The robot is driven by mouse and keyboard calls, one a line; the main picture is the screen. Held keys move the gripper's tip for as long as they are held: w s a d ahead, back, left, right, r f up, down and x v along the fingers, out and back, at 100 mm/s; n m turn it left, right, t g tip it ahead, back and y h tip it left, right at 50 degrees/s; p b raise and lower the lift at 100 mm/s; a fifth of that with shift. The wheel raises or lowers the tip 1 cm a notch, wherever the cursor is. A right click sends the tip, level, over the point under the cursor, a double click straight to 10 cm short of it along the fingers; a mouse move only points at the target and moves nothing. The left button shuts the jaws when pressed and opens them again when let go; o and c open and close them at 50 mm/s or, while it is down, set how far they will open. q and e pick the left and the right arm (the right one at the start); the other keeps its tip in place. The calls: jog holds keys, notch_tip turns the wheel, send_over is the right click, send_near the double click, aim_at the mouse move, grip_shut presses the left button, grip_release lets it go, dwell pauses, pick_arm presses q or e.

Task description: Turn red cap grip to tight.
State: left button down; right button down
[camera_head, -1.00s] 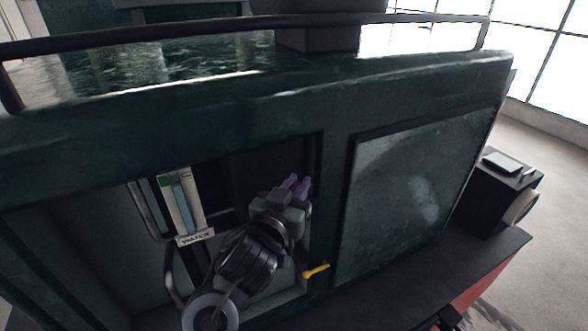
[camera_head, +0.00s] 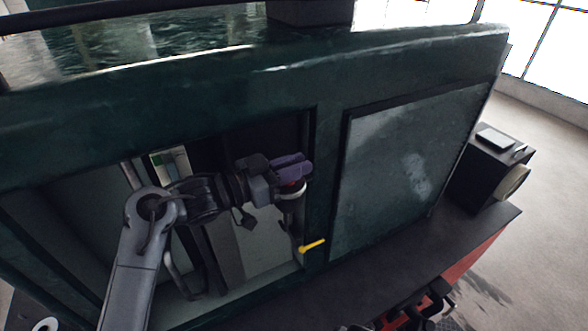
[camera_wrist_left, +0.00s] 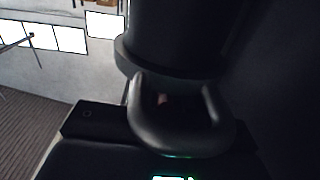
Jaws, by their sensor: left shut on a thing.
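The red cap grip (camera_head: 292,184) shows as a small patch of red under the purple fingers of my left gripper (camera_head: 293,168), on top of a dark upright pipe (camera_head: 295,215) at the right side of the cab opening. The left gripper comes in from the left and is shut on the cap grip; the fingers hide most of it. In the left wrist view, a dark rounded shape (camera_wrist_left: 180,125) fills the middle below a dark cylinder, and the cap is hard to make out. My right gripper is not in view.
A yellow lever (camera_head: 312,245) sticks out just below the pipe. The door frame and a grey-green panel (camera_head: 400,180) stand close on the right. A black box (camera_head: 490,165) stands further right. The water gauge (camera_head: 170,165) is partly behind my arm.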

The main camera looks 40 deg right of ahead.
pick_arm(q)
jog(key=shift+s+m+g, duration=0.1)
jog(key=shift+m+g, duration=0.2)
jog(key=shift+g, duration=0.1)
jog(key=c, duration=1.1)
grip_release()
jog(key=shift+d, duration=0.1)
jog(key=shift+c, duration=0.2)
jog(key=shift+w+a+f+b, duration=0.1)
jog(key=shift+w+a+b, duration=0.15)
jog(key=shift+a+b, duration=0.35)
jog(key=b+v, duration=0.3)
jog(key=v, duration=0.6)
jog(key=shift+a, duration=0.3)
